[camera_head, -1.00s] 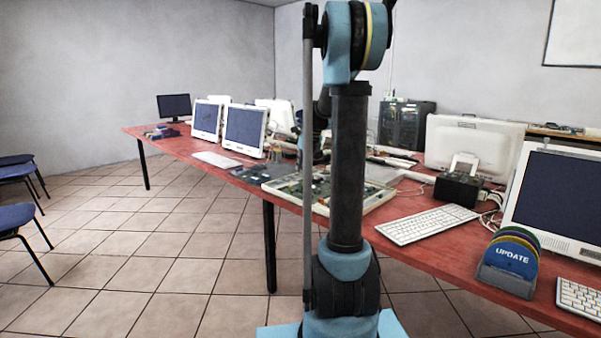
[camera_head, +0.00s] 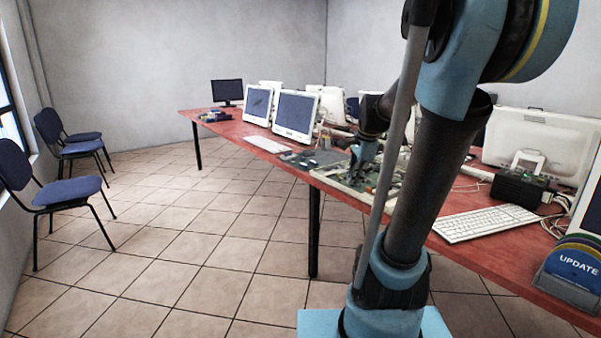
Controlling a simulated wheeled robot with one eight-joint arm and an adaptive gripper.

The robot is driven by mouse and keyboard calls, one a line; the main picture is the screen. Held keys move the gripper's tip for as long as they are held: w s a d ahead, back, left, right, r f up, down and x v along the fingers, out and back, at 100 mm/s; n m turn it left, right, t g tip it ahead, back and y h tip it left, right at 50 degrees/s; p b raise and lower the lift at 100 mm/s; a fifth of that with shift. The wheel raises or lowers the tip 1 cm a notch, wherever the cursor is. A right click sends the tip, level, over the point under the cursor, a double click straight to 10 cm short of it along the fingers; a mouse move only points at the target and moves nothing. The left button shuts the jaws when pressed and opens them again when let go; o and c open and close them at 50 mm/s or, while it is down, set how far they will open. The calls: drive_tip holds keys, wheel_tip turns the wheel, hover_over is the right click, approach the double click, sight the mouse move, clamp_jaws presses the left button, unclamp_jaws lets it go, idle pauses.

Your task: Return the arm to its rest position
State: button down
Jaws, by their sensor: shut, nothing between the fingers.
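My blue and black arm (camera_head: 435,165) fills the right middle of the head view, its column leaning to the right. Its far end reaches down behind the column. My gripper (camera_head: 356,176) is small in the picture, pointing down over the board tray (camera_head: 335,178) on the red table (camera_head: 470,262). It looks shut and empty. Whether its tips touch the boards cannot be told. The arm hides part of the tray and the table behind it.
White monitors (camera_head: 295,115) stand along the table's far part. A keyboard (camera_head: 485,223), a black box (camera_head: 520,188) and an UPDATE disc holder (camera_head: 573,272) are at right. Blue chairs (camera_head: 62,190) stand at left. The tiled floor (camera_head: 190,240) between is clear.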

drive_tip(key=s+f+n, duration=0.6)
drive_tip(key=s+n, duration=0.2)
drive_tip(key=s, duration=0.2)
drive_tip(key=s+f+n+h, duration=0.1)
drive_tip(key=s+f+n, duration=0.5)
drive_tip(key=s, duration=0.5)
drive_tip(key=shift+s+d+f+n+g, duration=0.2)
drive_tip(key=shift+s+d+n+g, duration=0.1)
drive_tip(key=shift+n, duration=0.6)
